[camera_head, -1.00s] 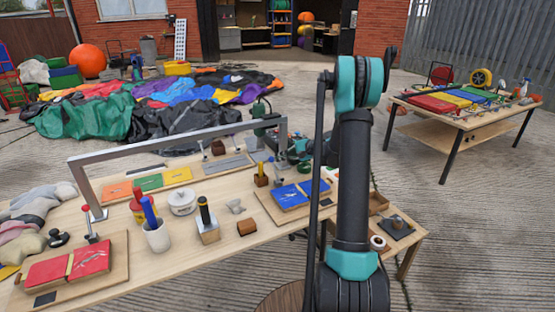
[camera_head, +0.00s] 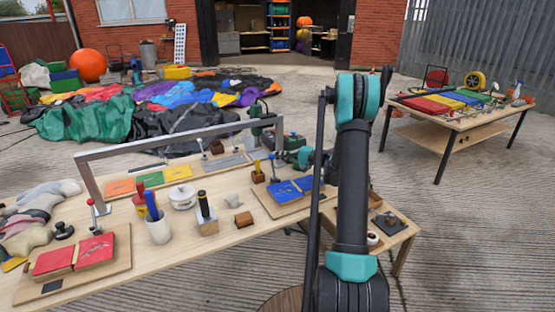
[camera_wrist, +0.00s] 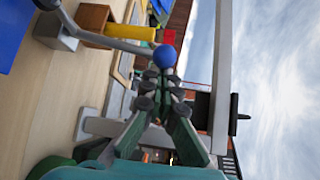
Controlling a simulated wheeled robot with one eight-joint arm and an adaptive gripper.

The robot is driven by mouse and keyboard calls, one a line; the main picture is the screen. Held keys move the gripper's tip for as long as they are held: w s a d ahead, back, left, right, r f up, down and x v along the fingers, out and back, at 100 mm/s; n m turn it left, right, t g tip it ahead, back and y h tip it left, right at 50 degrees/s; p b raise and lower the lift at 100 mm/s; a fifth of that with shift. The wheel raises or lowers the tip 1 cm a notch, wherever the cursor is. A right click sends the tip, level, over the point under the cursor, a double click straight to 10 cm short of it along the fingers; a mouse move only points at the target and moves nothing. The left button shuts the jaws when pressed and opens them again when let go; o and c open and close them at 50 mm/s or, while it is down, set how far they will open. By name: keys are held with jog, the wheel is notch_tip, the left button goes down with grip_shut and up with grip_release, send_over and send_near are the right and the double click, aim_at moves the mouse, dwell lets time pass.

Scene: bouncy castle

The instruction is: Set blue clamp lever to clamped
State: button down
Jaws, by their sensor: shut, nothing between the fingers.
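The blue clamp lever (camera_head: 274,168) stands up from its board beside the blue panels (camera_head: 285,191) on the long table. In the wrist view its silver rod (camera_wrist: 105,40) rises at a slant away from the wooden top and ends in a blue ball knob (camera_wrist: 165,56). My gripper (camera_wrist: 163,76) is shut and empty, with its dark fingertips right by the knob. I cannot tell whether they touch it.
A grey metal frame (camera_head: 175,138) spans the table. A red clamp lever (camera_head: 93,213) stands at the far left beside red panels (camera_head: 75,255).

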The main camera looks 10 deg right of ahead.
jog(key=shift+s+d+r, duration=0.1)
jog(key=shift+s+d, duration=0.05)
jog(key=shift+s, duration=0.35)
jog(key=shift+s+d+r, duration=0.1)
jog(key=shift+s+d, duration=0.05)
jog(key=shift+s, duration=0.35)
jog(key=w+d, duration=0.1)
jog(key=w, duration=0.3)
jog(key=f+v, duration=0.1)
jog(key=v, duration=0.8)
jog(key=shift+s+d, duration=0.3)
jog(key=shift+d, duration=0.05)
jog(key=shift+f, duration=0.15)
